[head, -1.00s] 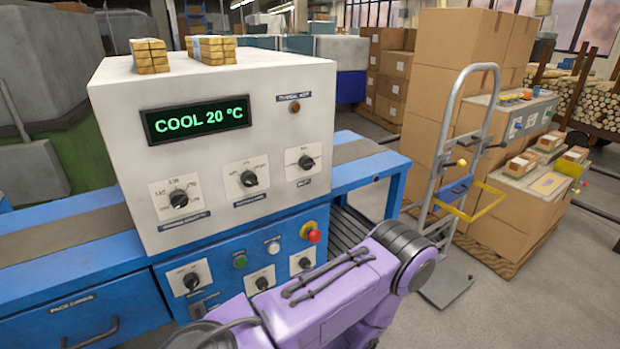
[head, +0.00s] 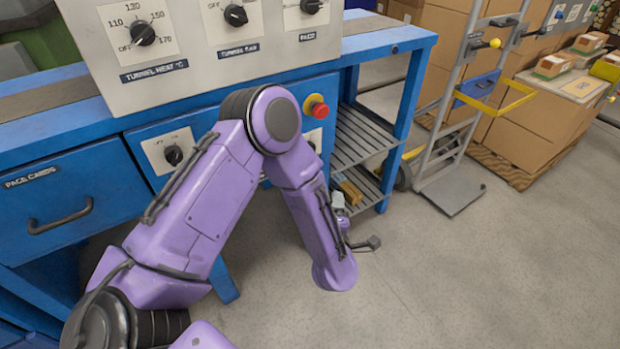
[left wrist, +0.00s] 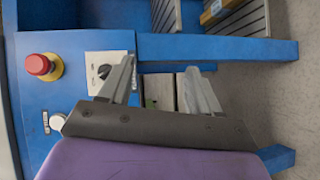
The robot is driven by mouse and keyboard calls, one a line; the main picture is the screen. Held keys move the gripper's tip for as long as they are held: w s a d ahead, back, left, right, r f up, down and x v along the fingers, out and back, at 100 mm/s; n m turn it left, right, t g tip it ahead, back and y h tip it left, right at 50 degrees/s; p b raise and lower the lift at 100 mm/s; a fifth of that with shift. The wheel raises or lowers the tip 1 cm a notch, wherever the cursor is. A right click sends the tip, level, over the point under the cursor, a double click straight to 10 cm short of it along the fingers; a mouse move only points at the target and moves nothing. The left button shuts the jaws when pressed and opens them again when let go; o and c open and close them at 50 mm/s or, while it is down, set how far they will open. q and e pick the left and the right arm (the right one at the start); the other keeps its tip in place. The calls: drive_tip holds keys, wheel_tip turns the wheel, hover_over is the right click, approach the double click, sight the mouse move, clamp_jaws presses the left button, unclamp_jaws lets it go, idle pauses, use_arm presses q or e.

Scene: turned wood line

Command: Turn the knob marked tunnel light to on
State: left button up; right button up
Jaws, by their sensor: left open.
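The lower blue panel carries a black knob (head: 173,155) on a white plate; its label is hidden by my arm. Another white knob plate (head: 313,141) shows below the red button, mostly behind my left elbow. In the left wrist view a black knob (left wrist: 104,71) sits on a white plate beside the red button; its label cannot be read. No tunnel light marking is legible. My left gripper (left wrist: 160,66) is open and empty, its left finger overlapping that plate's edge in the picture. In the head view part of its grey finger (head: 338,201) shows past my forearm. My right gripper is out of view.
A red emergency button (head: 317,106) on a yellow base juts from the panel. Above are knobs labelled tunnel heat (head: 142,33) and tunnel fan (head: 235,15). A slatted shelf (head: 362,135) lies right of the panel. A hand truck (head: 450,130) stands farther right.

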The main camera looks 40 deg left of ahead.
use_arm(q)
drive_tip(key=w+a+r+n+g+y+b, duration=0.1)
drive_tip(key=w+r+n+y+b, duration=0.2)
drive_tip(key=n, duration=0.4)
drive_tip(key=w+n+y+b, duration=0.2)
drive_tip(key=n+y+b, duration=0.1)
drive_tip(key=n+b, duration=0.3)
drive_tip(key=n+g+y+b, duration=0.3)
drive_tip(key=n+g, duration=0.3)
drive_tip(key=n, duration=0.6)
approach(314, 151)
drive_tip(key=b+x, duration=0.2)
drive_tip(key=x, duration=0.7)
drive_tip(key=shift+a, duration=0.35)
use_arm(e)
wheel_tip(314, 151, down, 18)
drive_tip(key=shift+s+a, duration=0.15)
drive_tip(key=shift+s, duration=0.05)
use_arm(q)
drive_tip(key=c, duration=1)
drive_tip(key=shift+d, duration=0.1)
drive_tip(key=shift+c, duration=0.2)
